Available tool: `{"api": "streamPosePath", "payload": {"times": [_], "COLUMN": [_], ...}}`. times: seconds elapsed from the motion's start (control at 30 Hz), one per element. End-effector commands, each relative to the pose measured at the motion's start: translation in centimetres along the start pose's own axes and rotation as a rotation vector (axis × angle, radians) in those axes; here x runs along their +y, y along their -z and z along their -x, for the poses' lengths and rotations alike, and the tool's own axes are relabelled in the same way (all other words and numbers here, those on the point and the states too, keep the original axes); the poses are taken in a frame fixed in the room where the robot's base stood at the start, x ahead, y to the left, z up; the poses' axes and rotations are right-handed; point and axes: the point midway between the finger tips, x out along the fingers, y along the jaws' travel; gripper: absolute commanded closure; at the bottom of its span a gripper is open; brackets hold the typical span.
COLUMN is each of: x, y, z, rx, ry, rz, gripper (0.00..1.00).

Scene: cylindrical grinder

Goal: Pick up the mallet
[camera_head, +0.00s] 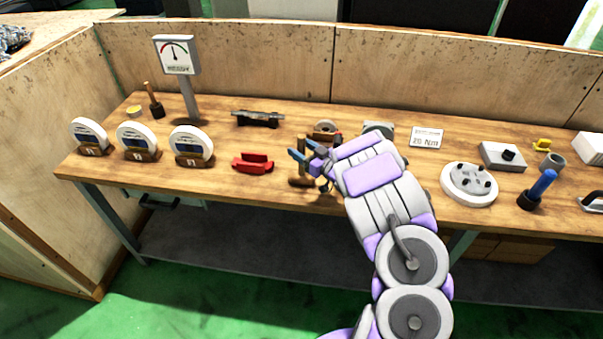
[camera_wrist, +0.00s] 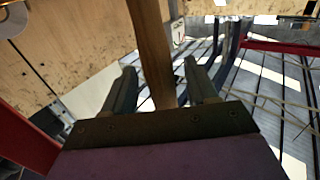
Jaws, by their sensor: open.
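The mallet (camera_head: 301,182) stands head-down near the front edge of the wooden workbench, its wooden handle pointing up. My gripper (camera_head: 303,153) is open at the handle, with its bluish fingers around it. In the wrist view the wooden handle (camera_wrist: 150,45) runs between the two dark fingers of my gripper (camera_wrist: 160,82). Gaps seem to show beside the handle; I cannot tell whether either finger touches it. The mallet head is out of sight in the wrist view.
The workbench (camera_head: 225,182) has a red holder (camera_head: 253,163) left of the mallet and a ring-shaped part (camera_head: 325,127) behind it. A white round fixture (camera_head: 468,184) and a blue-handled tool (camera_head: 541,187) stand to the right. A gauge (camera_head: 177,55) rises at the back left.

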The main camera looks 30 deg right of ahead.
Motion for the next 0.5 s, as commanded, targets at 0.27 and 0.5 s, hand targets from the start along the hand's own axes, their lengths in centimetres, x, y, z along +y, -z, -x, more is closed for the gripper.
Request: {"api": "streamPosePath", "payload": {"times": [0.27, 0.5], "x": [0.0, 0.0], "y": [0.02, 0.0], "z": [-0.37, -0.36], "rx": [0.0, 0.0], "ry": [0.0, 0.0], "rz": [-0.001, -0.001], "gripper": [0.44, 0.67]}}
